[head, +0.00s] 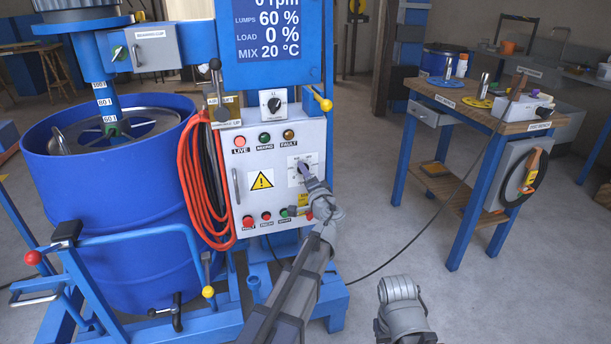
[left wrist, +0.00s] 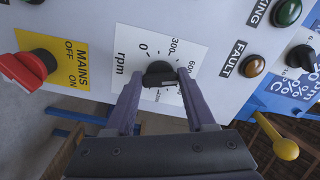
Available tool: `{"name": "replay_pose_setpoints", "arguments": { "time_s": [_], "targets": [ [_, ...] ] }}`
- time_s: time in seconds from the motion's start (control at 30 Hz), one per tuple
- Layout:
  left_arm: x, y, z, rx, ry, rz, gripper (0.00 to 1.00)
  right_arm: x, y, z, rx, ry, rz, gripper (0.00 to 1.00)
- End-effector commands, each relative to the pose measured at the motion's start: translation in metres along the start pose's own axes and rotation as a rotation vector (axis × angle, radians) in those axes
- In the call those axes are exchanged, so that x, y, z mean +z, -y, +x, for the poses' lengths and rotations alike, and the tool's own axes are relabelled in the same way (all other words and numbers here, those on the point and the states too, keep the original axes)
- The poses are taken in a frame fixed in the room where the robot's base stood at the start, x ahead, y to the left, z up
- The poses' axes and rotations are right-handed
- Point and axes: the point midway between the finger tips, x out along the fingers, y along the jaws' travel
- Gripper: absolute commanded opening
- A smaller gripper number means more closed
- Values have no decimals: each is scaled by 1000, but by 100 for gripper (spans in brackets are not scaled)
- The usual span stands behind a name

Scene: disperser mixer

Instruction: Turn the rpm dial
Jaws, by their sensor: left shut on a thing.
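The rpm dial (left wrist: 159,71) is a black knob on a white scale plate (left wrist: 130,52) marked from 0 upward, on the cabinet's front panel. In the left wrist view my left gripper (left wrist: 160,78) has one finger on each side of the knob and is shut on it. In the head view my left gripper (head: 303,167) reaches the white plate (head: 293,178) and hides most of the dial. I cannot tell the knob's pointer position. The blue display (head: 268,28) reads 0 rpm at its cut-off top edge.
The red and yellow mains switch (left wrist: 30,68) is beside the dial. Red, green and amber lamps sit above it, and several buttons below. A coiled orange cable (head: 197,185) hangs left of the panel, near the blue drum (head: 105,215). A workbench (head: 480,115) stands right, with floor between.

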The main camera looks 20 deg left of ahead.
Motion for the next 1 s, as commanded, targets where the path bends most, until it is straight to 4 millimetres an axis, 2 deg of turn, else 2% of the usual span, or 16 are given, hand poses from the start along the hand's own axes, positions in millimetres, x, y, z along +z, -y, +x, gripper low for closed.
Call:
{"name": "replay_pose_setpoints", "arguments": {
  "time_s": [0.3, 0.83, 0.87, 1.0],
  "targets": [
    [1, -1, -1, 1, 1, -109, 0, 0, 0, 1, 0, 0, 0, 0],
    [1, -1, -1, 1, 2, -129, 0, 0, 0, 1, 0, 0, 0, 0],
    [1, -1, -1, 1, 2, -129, 56, 0, 0, 1, 0, 0, 0, 0],
    [1, -1, -1, 1, 1, -128, 72, 0, 0, 1, 0, 0, 0, 0]
  ]
}}
